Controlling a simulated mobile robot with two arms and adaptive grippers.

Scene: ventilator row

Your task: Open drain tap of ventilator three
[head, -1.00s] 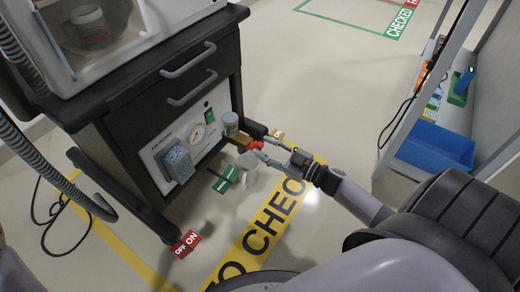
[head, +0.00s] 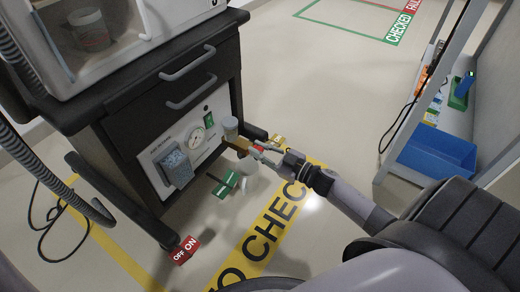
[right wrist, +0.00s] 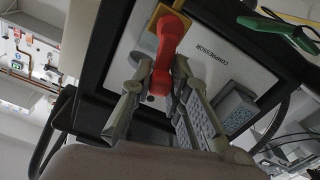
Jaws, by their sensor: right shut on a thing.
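The dark ventilator cart (head: 160,125) stands at the left of the head view. Its light compressor panel (head: 178,160) carries a round gauge and a clear bowl (head: 230,128). A brass tap body sticks out low at the panel's right edge. Its red tap handle (head: 259,148) is mostly hidden by my right gripper (head: 263,150). In the right wrist view the red handle (right wrist: 165,55) lies between the fingers of my right gripper (right wrist: 158,78), which is shut on it. No ventilator number is readable. My left gripper is not in view.
A green tag (head: 225,183) and a pale round object (head: 249,163) sit below the tap. A red OFF/ON tag (head: 185,250) is near the cart's front wheel. A blue bin (head: 438,150) is on a shelf at the right. The floor between is clear.

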